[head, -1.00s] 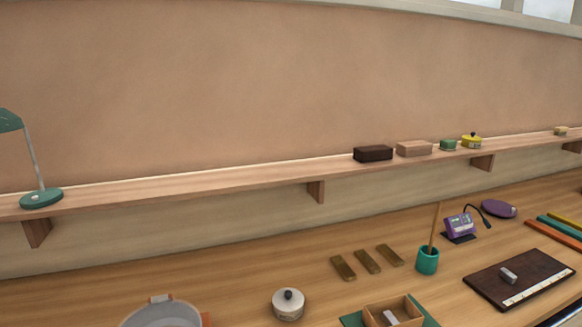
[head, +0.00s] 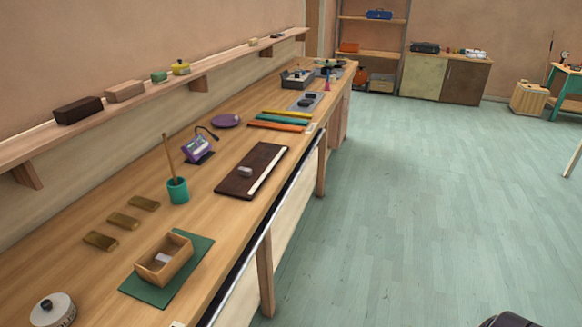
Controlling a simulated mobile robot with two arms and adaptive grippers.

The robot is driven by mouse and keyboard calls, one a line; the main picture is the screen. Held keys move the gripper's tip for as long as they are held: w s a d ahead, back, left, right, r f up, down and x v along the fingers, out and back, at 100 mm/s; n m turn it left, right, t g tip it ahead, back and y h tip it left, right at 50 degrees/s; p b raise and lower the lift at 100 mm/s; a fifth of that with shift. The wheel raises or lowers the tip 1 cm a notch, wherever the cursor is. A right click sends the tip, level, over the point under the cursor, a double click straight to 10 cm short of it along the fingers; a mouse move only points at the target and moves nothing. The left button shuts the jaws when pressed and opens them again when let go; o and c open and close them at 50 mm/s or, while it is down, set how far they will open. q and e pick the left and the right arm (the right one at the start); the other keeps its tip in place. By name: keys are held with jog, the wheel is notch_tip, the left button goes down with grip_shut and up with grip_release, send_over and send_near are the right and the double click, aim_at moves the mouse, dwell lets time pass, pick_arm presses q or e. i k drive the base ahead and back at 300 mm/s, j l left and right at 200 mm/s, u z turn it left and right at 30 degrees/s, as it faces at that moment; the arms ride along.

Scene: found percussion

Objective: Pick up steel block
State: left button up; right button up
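A small grey block (head: 245,171), which looks like steel, lies on a dark brown board (head: 235,187) with a pale strip along its right edge, on the long wooden workbench. A second small light grey block (head: 162,258) lies inside an open wooden box (head: 178,265) on a green mat (head: 197,257), nearer to me. I cannot tell for sure which is the steel block. Neither gripper shows clearly; only a dark rounded piece, likely part of my own body, enters at the bottom right corner.
Three brass-coloured bars (head: 100,240), a teal cup (head: 178,192) with a stick, a purple device (head: 198,149) and a lidded white pot (head: 53,311) stand on the workbench (head: 220,215). A wall shelf (head: 105,107) runs above. The floor (head: 420,210) on the right is clear.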

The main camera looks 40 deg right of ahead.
aim_at(242, 171)
jog(key=z, duration=0.8)
jog(key=i+l, duration=0.1)
jog(key=l+u, duration=0.05)
